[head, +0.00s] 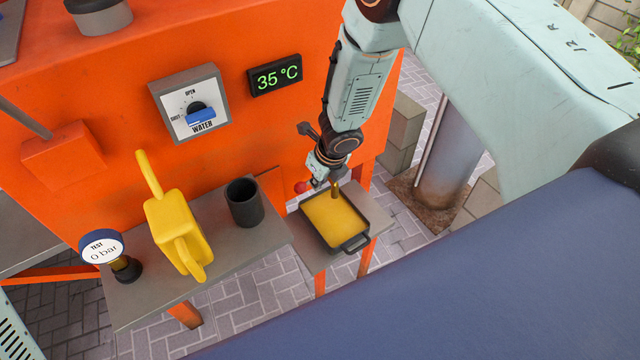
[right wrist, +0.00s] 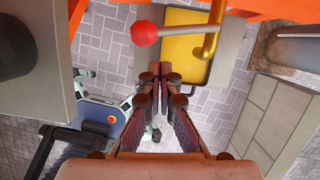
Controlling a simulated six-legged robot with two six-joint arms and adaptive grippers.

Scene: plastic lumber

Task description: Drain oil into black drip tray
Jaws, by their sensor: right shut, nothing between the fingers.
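The black drip tray (head: 354,243) sits on a low grey shelf and holds a layer of yellow oil (head: 335,220), which also shows in the right wrist view (right wrist: 182,55). A brass spout (head: 335,189) points down over the tray; it appears curved in the right wrist view (right wrist: 207,44). I cannot tell whether oil is running. A lever with a red ball knob (head: 301,187) sits beside the spout and shows in the right wrist view (right wrist: 145,33). My right gripper (right wrist: 160,73) is shut and empty, close to the knob but apart from it. My left gripper is out of view.
A yellow jug (head: 175,233), a dark cup (head: 243,202) and a test gauge (head: 103,248) stand on the grey bench. The orange machine (head: 120,140) carries a water dial (head: 190,104) and a 35 °C display (head: 275,75).

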